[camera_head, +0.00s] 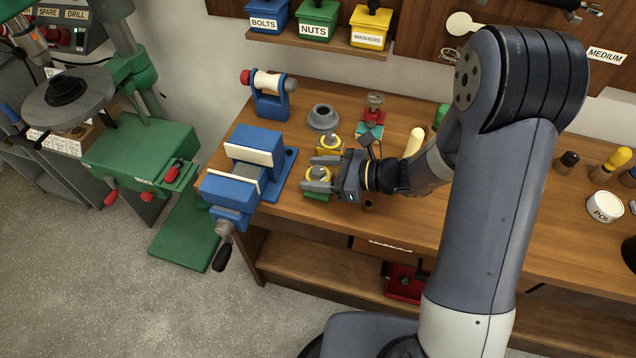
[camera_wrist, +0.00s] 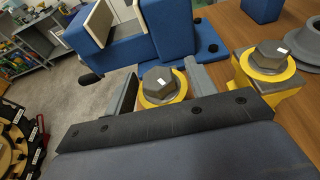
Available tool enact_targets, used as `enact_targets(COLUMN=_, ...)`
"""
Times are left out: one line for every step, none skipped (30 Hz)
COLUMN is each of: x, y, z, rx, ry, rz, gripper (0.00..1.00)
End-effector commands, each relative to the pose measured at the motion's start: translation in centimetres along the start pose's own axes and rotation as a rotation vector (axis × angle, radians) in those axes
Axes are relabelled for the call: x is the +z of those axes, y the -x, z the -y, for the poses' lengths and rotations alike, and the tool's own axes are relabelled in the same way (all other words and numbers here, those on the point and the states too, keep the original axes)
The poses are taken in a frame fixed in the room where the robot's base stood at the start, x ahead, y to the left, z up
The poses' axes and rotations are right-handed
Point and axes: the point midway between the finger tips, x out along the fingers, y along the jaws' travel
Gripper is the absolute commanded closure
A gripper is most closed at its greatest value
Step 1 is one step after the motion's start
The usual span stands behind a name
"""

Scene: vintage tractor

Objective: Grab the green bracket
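The green bracket (camera_head: 316,197) shows as a green edge on the workbench, just right of the blue vise. A grey hex bolt with a yellow washer (camera_head: 318,174) sits on top of it. My gripper (camera_head: 320,173) points left over this piece, with its fingers apart on either side of the bolt. In the wrist view the bolt and yellow washer (camera_wrist: 160,86) lie between the two open fingers. The green part is hidden there, and I see no clear grip on it. Most of the bracket is hidden by my gripper and the washer.
The blue vise (camera_head: 246,170) stands close at the left. A yellow bracket with a bolt (camera_head: 330,144) sits just behind my gripper. A grey flanged part (camera_head: 323,117), a teal part with a red piece (camera_head: 370,131) and a blue stand (camera_head: 269,104) are farther back.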

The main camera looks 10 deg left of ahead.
Motion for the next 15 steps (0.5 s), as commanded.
enact_targets(x=0.0, y=0.01, z=0.0, rx=0.0, ry=0.0, rz=0.0, gripper=0.51)
enact_targets(x=0.01, y=0.02, z=0.0, rx=0.0, ry=0.0, rz=0.0, gripper=0.54)
enact_targets(x=0.01, y=0.02, z=0.0, rx=0.0, ry=0.0, rz=0.0, gripper=0.57)
enact_targets(x=0.01, y=0.02, z=0.0, rx=0.0, ry=0.0, rz=0.0, gripper=0.59)
enact_targets(x=0.01, y=0.02, z=0.0, rx=0.0, ry=0.0, rz=0.0, gripper=0.62)
enact_targets(x=0.01, y=0.02, z=0.0, rx=0.0, ry=0.0, rz=0.0, gripper=0.65)
enact_targets(x=0.01, y=0.02, z=0.0, rx=0.0, ry=0.0, rz=0.0, gripper=0.68)
enact_targets(x=0.01, y=0.03, z=-0.01, rx=0.0, ry=0.0, rz=0.0, gripper=0.7)
enact_targets(x=0.01, y=0.03, z=-0.01, rx=0.0, ry=0.0, rz=0.0, gripper=0.73)
enact_targets(x=0.01, y=0.03, z=-0.01, rx=0.0, ry=0.0, rz=0.0, gripper=0.76)
enact_targets(x=0.01, y=0.03, z=-0.01, rx=0.0, ry=0.0, rz=0.0, gripper=0.78)
enact_targets(x=0.01, y=0.03, z=-0.01, rx=0.0, ry=0.0, rz=0.0, gripper=0.82)
enact_targets(x=0.01, y=0.03, z=-0.01, rx=0.0, ry=0.0, rz=0.0, gripper=0.84)
enact_targets(x=0.01, y=0.03, z=-0.01, rx=0.0, ry=0.0, rz=0.0, gripper=0.86)
enact_targets(x=0.01, y=0.03, z=-0.01, rx=0.0, ry=0.0, rz=0.0, gripper=0.9)
